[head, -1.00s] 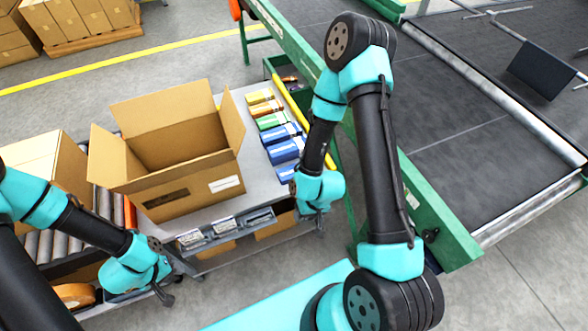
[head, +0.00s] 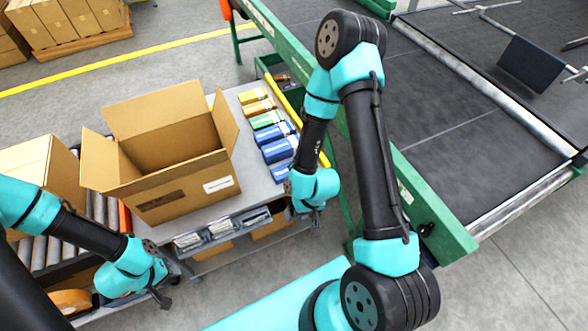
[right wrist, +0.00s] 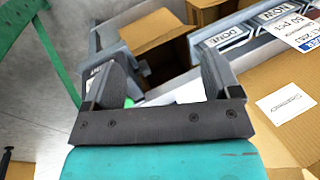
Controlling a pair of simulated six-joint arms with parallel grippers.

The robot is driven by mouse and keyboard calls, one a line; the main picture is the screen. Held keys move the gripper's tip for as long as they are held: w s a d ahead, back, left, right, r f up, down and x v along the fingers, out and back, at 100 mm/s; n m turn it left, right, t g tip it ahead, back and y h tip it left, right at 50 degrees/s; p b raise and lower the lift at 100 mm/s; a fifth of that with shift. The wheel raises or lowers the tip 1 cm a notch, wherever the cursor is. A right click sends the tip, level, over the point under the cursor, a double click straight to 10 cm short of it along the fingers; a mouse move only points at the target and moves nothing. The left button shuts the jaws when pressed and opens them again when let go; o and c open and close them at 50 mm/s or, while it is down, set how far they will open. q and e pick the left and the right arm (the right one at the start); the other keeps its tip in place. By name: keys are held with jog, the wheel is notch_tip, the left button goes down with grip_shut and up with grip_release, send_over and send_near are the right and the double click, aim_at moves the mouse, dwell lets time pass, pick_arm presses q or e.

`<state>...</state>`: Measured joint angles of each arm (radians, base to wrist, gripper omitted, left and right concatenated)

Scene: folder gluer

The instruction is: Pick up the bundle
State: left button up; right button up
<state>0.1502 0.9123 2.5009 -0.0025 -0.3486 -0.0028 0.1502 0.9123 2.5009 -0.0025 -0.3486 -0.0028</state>
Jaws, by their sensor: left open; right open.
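A row of flat carton bundles lies on the grey table right of the open box in the head view: a yellow bundle (head: 252,96), an orange bundle (head: 258,107), a green bundle (head: 267,119) and several blue bundles (head: 280,149). Which bundle the task means cannot be told. My right gripper (head: 308,214) is beside the near end of the row, at the table's front right corner. In the right wrist view its jaws (right wrist: 155,85) are open, with small green and white patches behind them. My left gripper (head: 163,297) is open and empty, low in front of the table.
An open cardboard box (head: 190,198) stands on the table left of the bundles. A roller conveyor (head: 45,250) lies to the left. A green-framed belt machine (head: 440,225) runs along the right. Small labelled holders (head: 220,229) line the table's front edge.

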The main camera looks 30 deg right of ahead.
jog(key=shift+o, duration=0.8)
jog(key=w+d+r+n+h, duration=0.1)
jog(key=w+d+r+n, duration=0.1)
jog(key=w+r+n, duration=0.2)
jog(key=w+d+r+n+h, duration=0.1)
jog(key=w+d+r+n, duration=0.2)
jog(key=w+n, duration=0.6)
jog(key=w+d+r+n+h, duration=0.1)
jog(key=w+d+r+n, duration=0.2)
jog(key=w+r+n, duration=0.2)
jog(key=w+n, duration=0.1)
jog(key=w, duration=0.2)
jog(key=shift+w+d+r+n+g+h, duration=0.15)
jog(key=shift+d+r+n+g+h, duration=0.15)
jog(key=shift+r+g+h, duration=0.1)
jog(key=shift+f, duration=0.1)
notch_tip(320, 180, down, 12)
jog(key=shift+f, duration=0.1)
